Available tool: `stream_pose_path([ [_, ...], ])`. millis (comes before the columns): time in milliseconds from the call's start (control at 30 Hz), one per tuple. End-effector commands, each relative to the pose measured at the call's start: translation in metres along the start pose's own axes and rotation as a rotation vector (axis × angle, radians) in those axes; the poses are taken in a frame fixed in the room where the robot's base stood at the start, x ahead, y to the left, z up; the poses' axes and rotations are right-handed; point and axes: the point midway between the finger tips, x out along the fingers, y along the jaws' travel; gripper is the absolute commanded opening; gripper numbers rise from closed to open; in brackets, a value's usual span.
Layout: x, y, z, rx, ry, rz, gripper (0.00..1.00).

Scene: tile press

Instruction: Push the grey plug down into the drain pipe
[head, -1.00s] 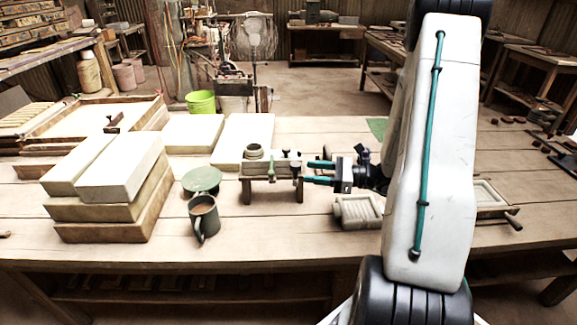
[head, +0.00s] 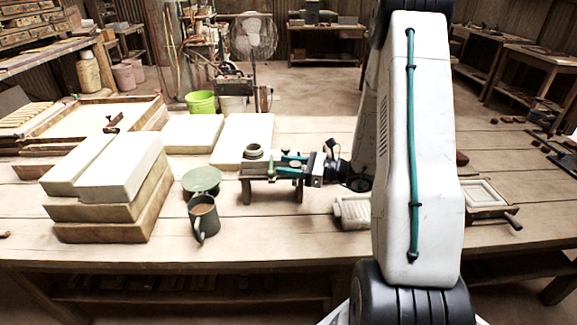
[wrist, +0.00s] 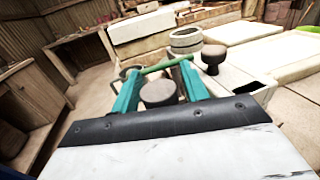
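My gripper (wrist: 160,78) has two teal fingers, spread apart and pointing left over the small bench (head: 246,188) in the head view. In the wrist view a round grey-brown knob (wrist: 159,93) shows between the fingers, with a gap to the right finger; contact cannot be told. A second dark, mushroom-shaped knob (wrist: 213,56) stands upright on the bench, right of the fingers. Which knob is the grey plug I cannot tell. A pale ring-shaped collar (wrist: 186,41), perhaps the drain pipe's mouth, stands beyond the fingers.
A green dish (head: 201,180) and a mug (head: 203,218) stand left of the bench. Stacked pale slabs (head: 105,170) lie farther left. A ribbed pale block (head: 353,212) is on the right, near my arm. The table front is clear.

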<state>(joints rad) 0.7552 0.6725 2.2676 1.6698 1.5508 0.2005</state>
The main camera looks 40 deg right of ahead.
Motion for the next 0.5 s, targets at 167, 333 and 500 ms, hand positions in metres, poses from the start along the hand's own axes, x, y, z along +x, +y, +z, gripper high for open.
stream_pose_path([
  [167, 0.0, 0.0, 0.0, 0.0, 0.0, 0.0, 0.0],
  [333, 0.0, 0.0, -0.006, 0.002, 0.0, 0.0, 0.0],
  [500, -0.001, 0.0, -0.024, 0.004, 0.001, -0.001, 0.0],
])
